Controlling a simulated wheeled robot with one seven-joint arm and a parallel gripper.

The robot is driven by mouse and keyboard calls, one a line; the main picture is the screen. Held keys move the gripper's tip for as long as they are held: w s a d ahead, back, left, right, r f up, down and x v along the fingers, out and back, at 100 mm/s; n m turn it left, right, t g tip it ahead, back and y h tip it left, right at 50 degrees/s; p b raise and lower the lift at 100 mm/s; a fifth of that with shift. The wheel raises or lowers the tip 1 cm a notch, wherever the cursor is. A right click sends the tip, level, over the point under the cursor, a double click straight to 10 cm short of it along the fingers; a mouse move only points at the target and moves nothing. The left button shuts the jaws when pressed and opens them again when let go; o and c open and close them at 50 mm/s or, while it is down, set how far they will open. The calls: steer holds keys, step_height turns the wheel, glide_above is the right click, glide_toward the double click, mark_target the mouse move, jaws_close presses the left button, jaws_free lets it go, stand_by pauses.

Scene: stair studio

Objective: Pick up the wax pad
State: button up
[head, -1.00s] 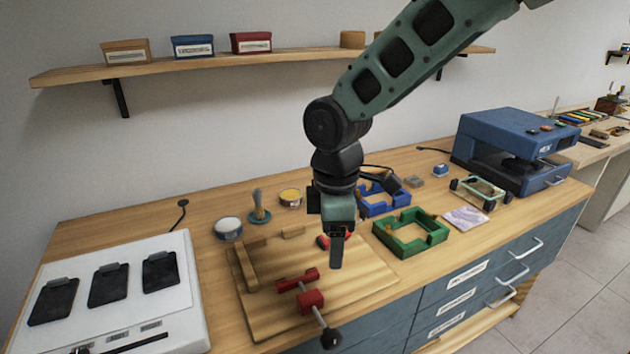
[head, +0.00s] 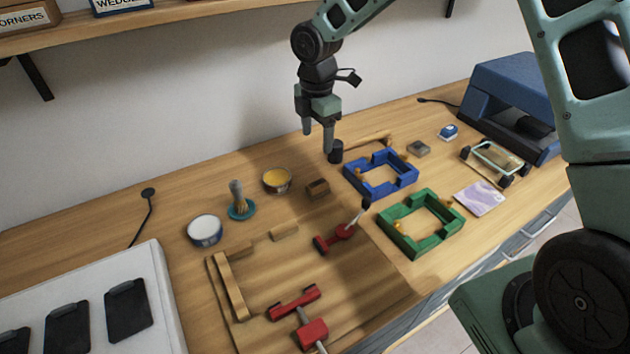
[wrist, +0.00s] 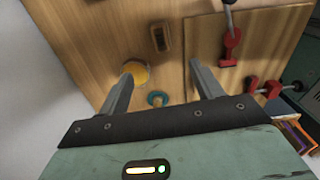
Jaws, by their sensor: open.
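No label marks the wax pad; the round tin with a yellow top (head: 276,180) looks most like it, though I cannot be sure. It stands on the bench left of and below my gripper (head: 317,138) in the head view. In the wrist view the yellow top (wrist: 138,72) shows beside the left finger, partly covered by it. My gripper (wrist: 161,75) is open, with nothing between its fingers, above the bench. A small brown block (head: 317,188) lies right of the tin; it also shows in the wrist view (wrist: 160,38), beyond the fingertips.
A brush on a teal base (head: 240,205) and a white-topped tin (head: 205,231) stand left. A wooden board (head: 350,290) with red clamps (head: 294,300) lies in front. Blue (head: 380,175) and green frames (head: 420,222) sit right. A dark-headed mallet (head: 336,152) lies near my gripper.

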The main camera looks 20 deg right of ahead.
steer(key=p, duration=0.3)
glide_above(317, 183)
step_height(317, 183, down, 11)
steer(key=shift+s+a+r, duration=0.1)
steer(key=shift+r, duration=0.1)
steer(key=shift+f+p, duration=1.35)
steer(key=shift+f, duration=1.6)
steer(key=c, duration=1.1)
